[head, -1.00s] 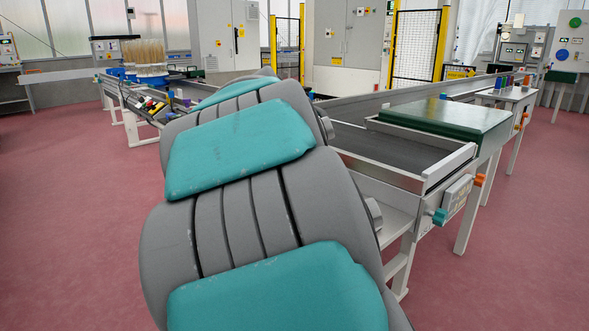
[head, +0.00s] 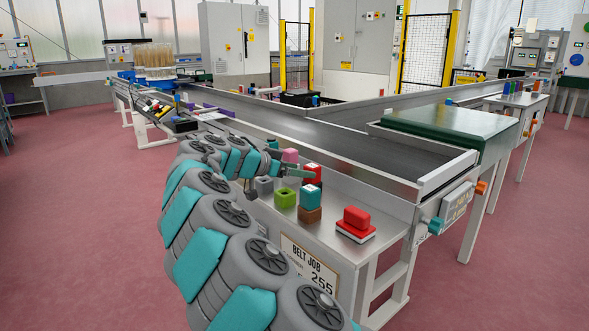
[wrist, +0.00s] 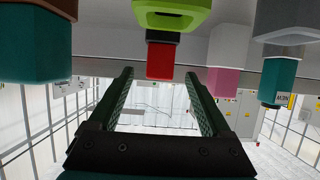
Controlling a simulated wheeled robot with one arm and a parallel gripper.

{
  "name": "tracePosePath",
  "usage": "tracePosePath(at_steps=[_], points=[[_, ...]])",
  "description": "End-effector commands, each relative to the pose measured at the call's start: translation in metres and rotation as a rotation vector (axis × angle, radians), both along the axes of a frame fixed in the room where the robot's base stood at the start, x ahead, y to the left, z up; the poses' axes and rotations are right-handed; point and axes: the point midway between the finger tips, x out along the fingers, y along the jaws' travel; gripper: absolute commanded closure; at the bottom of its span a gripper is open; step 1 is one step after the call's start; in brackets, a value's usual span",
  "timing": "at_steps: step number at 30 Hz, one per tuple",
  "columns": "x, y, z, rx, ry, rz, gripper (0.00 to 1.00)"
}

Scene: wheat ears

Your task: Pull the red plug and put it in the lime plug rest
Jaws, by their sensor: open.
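The red plug (head: 312,174) sits upright in a dark rest on the near bench, behind the lime plug rest. The red plug also shows in the wrist view (wrist: 160,62), hanging upside down in the picture between my fingertips. The lime plug rest (head: 285,198) has a dark, empty square hole on top; it also shows at the top of the wrist view (wrist: 172,14). My gripper (wrist: 160,76) is open, with nothing between its fingers. In the head view my gripper (head: 288,168) is at the bench, left of the red plug; it partly hides the back row.
A teal plug (head: 310,195) stands in a brown rest (head: 309,215) right of the lime rest. A grey rest (head: 264,185) is to its left, a pink plug (head: 290,155) behind. The conveyor belt (head: 350,140) runs behind.

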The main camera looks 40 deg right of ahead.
Motion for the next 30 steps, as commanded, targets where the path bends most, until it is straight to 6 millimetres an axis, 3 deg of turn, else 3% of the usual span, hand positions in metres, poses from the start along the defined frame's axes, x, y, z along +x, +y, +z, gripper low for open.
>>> tracePosePath(at_steps=[6, 12, 23, 30], points=[[0.002, -0.031, -0.012, 0.0, 0.001, 0.001, 0.18], [0.003, -0.05, -0.019, 0.0, 0.001, 0.0, 0.18], [0.004, -0.056, -0.022, 0.0, 0.001, 0.001, 0.18], [0.004, -0.055, -0.022, 0.0, 0.0, 0.002, 0.41]])
